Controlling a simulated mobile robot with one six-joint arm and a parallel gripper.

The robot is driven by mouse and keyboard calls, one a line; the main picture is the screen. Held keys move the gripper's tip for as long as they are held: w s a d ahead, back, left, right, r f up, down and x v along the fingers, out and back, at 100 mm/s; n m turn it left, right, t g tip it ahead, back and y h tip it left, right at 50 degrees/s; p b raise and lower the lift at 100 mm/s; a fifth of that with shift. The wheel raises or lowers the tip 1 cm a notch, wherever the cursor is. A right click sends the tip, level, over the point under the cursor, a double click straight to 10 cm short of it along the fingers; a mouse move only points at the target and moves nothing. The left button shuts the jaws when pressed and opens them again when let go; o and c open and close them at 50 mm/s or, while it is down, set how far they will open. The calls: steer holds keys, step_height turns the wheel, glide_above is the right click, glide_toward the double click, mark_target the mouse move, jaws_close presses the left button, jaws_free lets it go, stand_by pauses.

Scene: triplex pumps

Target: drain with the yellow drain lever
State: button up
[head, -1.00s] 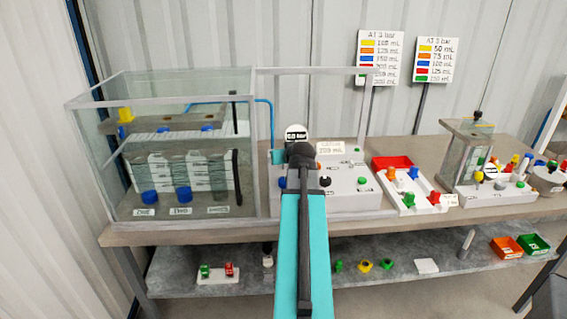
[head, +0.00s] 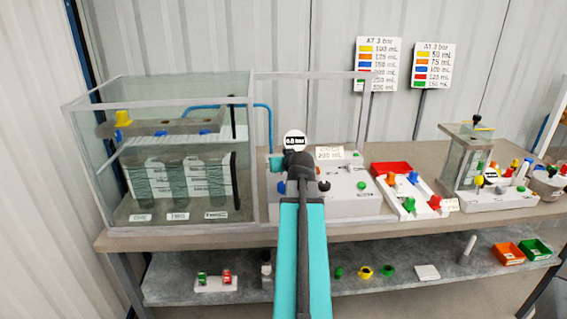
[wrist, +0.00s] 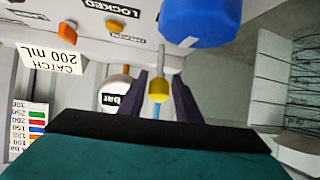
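In the wrist view, which shows the panel upside down, a yellow-tipped lever (wrist: 159,91) stands between the two fingers of my gripper (wrist: 160,88). Narrow gaps seem to show on both sides, so the gripper looks open around it, not clamped. A large blue knob (wrist: 198,20) is close beside it, and a round gauge (wrist: 115,92) is on the other side. In the head view, the pump panel (head: 345,203) stands on the bench, and my arm hides the gripper and the lever. The gauge there (head: 294,141) appears to read 0.0.
A glass tank (head: 85,165) with several cylinders stands at the left. A white tray with coloured plugs (head: 420,208) and a second small pump (head: 495,198) stand at the right. Two colour charts (head: 376,65) (head: 432,66) stand behind. The lower shelf (head: 310,272) holds loose parts.

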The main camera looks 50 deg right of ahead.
steer(key=shift+s+a, duration=0.1)
steer(key=shift+s, duration=0.05)
steer(key=v, duration=0.5)
steer(key=shift+f+b, duration=0.1)
steer(key=shift+b, duration=0.25)
steer(key=b+v, duration=0.2)
steer(key=b, duration=0.4)
steer(key=shift+s+a, duration=0.25)
steer(key=shift+b+v, duration=2.7)
steer(key=shift+v, duration=0.25)
steer(key=shift+w, duration=0.1)
